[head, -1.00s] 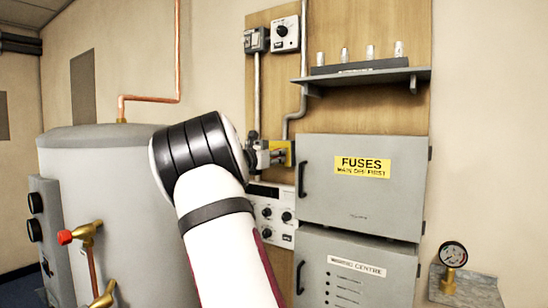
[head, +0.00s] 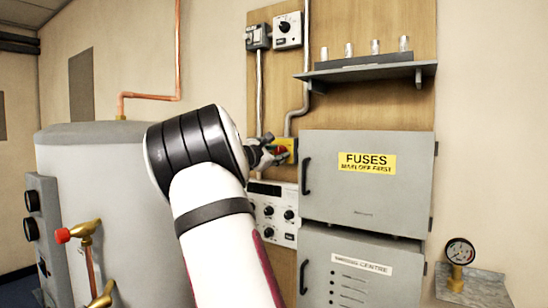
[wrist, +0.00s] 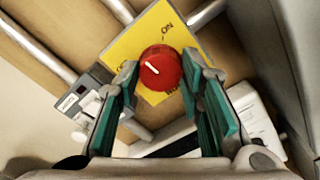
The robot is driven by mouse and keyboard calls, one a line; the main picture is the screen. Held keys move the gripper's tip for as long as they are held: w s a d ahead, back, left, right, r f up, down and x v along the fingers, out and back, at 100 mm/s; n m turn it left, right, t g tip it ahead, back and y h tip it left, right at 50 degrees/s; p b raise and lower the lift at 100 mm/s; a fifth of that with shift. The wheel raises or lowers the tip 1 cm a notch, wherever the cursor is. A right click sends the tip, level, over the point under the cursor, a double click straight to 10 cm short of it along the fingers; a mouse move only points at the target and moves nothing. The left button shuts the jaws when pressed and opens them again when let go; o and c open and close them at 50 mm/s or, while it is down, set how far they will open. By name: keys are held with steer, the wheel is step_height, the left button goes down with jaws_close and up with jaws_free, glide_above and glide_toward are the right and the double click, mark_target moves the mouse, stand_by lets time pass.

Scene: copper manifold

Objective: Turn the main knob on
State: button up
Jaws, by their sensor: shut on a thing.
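The main knob is a round red knob (wrist: 161,68) with a white pointer line, on a yellow plate (wrist: 150,38) marked ON at its upper right. The line lies on the knob's left side, away from the ON mark; a label at the plate's left is mostly hidden by a finger. My gripper (wrist: 160,74) is shut on the knob, one green-padded finger on each side. In the head view, my gripper (head: 266,153) reaches the red knob (head: 281,149) on the yellow plate (head: 291,145), partly hiding both.
A grey fuse cabinet (head: 365,200) stands close right of the knob. A white panel with dials (head: 272,212) is below it. A conduit (head: 304,85) and switch boxes (head: 288,29) are above. A grey tank (head: 105,180) stands left, a gauge (head: 459,252) right.

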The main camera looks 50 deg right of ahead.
steer(key=m+b, duration=0.6)
steer(key=b, duration=0.1)
steer(key=shift+w+f, duration=0.1)
steer(key=shift+f, duration=0.2)
steer(key=m+b, duration=0.3)
steer(key=b, duration=0.2)
steer(key=shift+r+m, duration=0.1)
steer(key=shift+m, duration=0.3)
steer(key=shift+b, duration=0.5)
steer(key=o, duration=1.2)
steer(key=shift+r, duration=0.1)
